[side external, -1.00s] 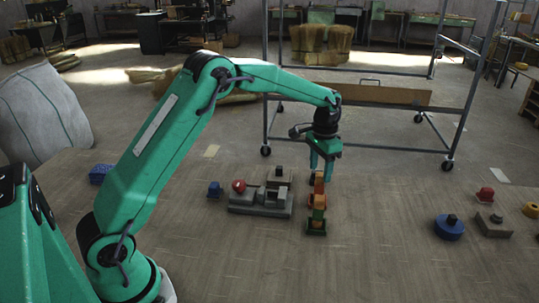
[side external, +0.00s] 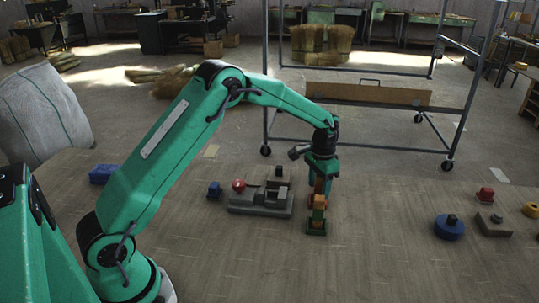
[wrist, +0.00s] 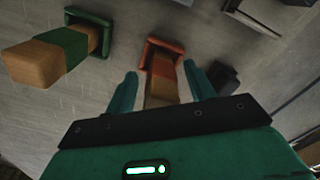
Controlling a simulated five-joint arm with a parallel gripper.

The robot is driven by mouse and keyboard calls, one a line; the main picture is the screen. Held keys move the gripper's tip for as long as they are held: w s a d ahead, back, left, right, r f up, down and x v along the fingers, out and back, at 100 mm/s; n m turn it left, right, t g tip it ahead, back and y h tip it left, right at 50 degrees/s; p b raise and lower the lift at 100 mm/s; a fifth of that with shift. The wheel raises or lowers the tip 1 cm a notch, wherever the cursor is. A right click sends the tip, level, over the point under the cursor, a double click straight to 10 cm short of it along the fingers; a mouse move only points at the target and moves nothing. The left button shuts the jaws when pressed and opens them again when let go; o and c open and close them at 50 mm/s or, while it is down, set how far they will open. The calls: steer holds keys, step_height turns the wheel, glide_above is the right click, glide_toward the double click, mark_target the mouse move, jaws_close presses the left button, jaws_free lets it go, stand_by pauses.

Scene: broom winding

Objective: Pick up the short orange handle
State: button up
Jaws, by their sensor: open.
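The short orange handle (wrist: 163,65) shows in the wrist view, a wooden grip on an orange band and a square orange base. My gripper (wrist: 160,74) is open, with one finger on each side of it. Its near end is partly cut off by my gripper body. A handle with a green band and green base (wrist: 76,42) stands to the left in the wrist view. In the side view, my gripper (side external: 320,186) is low over the handles, just behind the green-based handle (side external: 316,227). The orange handle is largely hidden there.
A grey fixture (side external: 262,205) with a red knob stands left of my gripper, with a small blue block (side external: 214,190) beyond it. A blue round piece (side external: 449,228) and a grey block (side external: 494,224) sit at the right.

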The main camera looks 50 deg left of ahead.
steer(key=shift+f, duration=0.8)
steer(key=c, duration=1)
steer(key=shift+c, duration=0.2)
steer(key=shift+r, duration=5)
steer(key=s+a+f+m, duration=0.1)
steer(key=s+a+m, duration=0.3)
steer(key=s+a, duration=0.3)
steer(key=shift+s+f+m, duration=0.3)
steer(key=shift+s, duration=2.2)
